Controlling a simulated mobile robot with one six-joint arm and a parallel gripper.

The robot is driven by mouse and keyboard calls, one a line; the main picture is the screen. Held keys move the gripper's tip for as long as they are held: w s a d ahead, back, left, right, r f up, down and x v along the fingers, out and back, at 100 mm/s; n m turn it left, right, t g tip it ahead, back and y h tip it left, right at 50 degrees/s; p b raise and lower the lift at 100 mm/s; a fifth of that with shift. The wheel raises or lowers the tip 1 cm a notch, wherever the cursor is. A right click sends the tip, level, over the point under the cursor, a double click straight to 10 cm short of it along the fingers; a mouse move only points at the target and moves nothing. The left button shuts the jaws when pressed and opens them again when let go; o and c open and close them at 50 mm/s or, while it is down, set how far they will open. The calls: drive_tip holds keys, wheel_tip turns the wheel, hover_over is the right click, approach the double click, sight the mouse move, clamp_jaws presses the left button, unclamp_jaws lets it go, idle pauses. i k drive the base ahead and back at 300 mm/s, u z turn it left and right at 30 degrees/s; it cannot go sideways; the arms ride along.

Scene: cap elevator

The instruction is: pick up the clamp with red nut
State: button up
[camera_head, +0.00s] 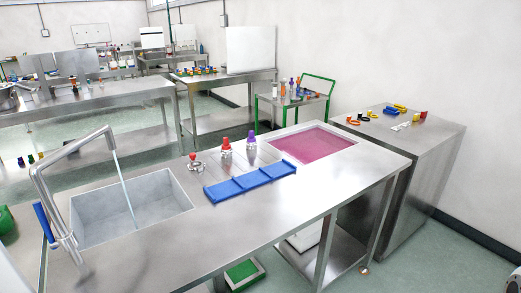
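My gripper is not in view. No thing can be told for certain as the clamp with red nut at this size. A small metallic piece with a red top (194,163) stands on the steel counter (290,220), right of the sink. A bottle-like red-topped thing (226,149) and a purple-topped one (252,138) stand behind it to the right. Small tools lie on the steel cabinet (430,145) at the right: orange-and-black rings (353,120), blue-and-yellow pieces (394,109), white pieces (402,126) and a red-and-yellow piece (422,116).
A sink (130,205) with a tall faucet (50,185) is at the left. A blue divided tray (250,181) and a pink tray (312,144) are on the counter. A green-framed cart (300,100) stands behind. The counter's front right is clear.

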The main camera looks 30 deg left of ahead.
sight(193, 162)
drive_tip(key=u, duration=0.65)
drive_tip(key=i, duration=1.25)
drive_tip(key=u, duration=1.2)
drive_tip(key=i, duration=0.55)
drive_tip(key=u, duration=0.2)
drive_tip(key=k, duration=0.85)
drive_tip(key=u, duration=0.15)
drive_tip(key=i, duration=0.85)
drive_tip(key=z, duration=0.05)
